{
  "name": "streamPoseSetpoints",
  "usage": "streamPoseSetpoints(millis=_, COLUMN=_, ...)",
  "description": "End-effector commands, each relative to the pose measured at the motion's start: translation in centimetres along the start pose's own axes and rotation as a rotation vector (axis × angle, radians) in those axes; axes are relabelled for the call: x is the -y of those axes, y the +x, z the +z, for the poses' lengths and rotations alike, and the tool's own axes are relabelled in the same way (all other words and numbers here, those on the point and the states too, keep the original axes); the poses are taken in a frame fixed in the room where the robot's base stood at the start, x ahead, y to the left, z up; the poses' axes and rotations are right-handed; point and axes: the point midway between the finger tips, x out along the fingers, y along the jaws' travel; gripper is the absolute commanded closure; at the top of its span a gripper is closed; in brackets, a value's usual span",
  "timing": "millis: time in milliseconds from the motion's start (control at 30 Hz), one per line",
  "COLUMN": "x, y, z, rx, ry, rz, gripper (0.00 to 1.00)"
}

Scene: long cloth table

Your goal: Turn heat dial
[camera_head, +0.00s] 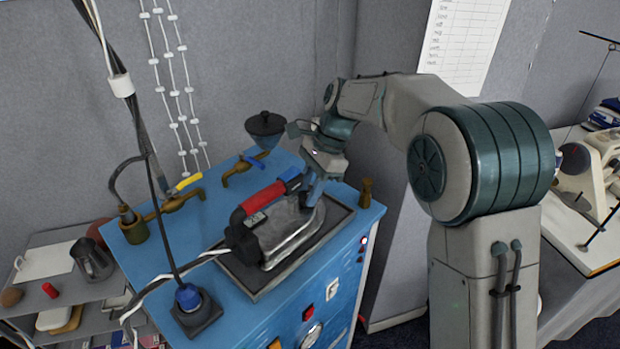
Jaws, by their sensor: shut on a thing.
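A steam iron (285,235) with a silver body and a red handle (263,197) rests on a dark tray (258,288) on the blue cabinet top. My gripper (312,192) reaches down from the right to the iron, beside the front end of the handle. Its blue fingers are shut on a small dark part on top of the iron, which looks like the heat dial (304,201). The fingers hide most of that part, so its markings and angle cannot be read.
A cable runs from the iron past a blue-capped post (188,297). Brass valves (173,203) and a dark funnel (266,125) stand along the back. A small brass piece (366,193) stands at the right corner. A sewing machine (590,175) is at the far right.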

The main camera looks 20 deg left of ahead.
Motion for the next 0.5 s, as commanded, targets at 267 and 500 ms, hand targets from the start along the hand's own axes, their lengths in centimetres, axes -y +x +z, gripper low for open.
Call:
streamPoseSetpoints(millis=267, x=0.22, y=-0.27, z=0.11, rx=0.0, ry=-0.144, rz=0.058, gripper=0.92)
streamPoseSetpoints(millis=500, x=0.27, y=-0.17, z=0.06, rx=-0.001, ry=-0.201, rz=0.08, gripper=0.92)
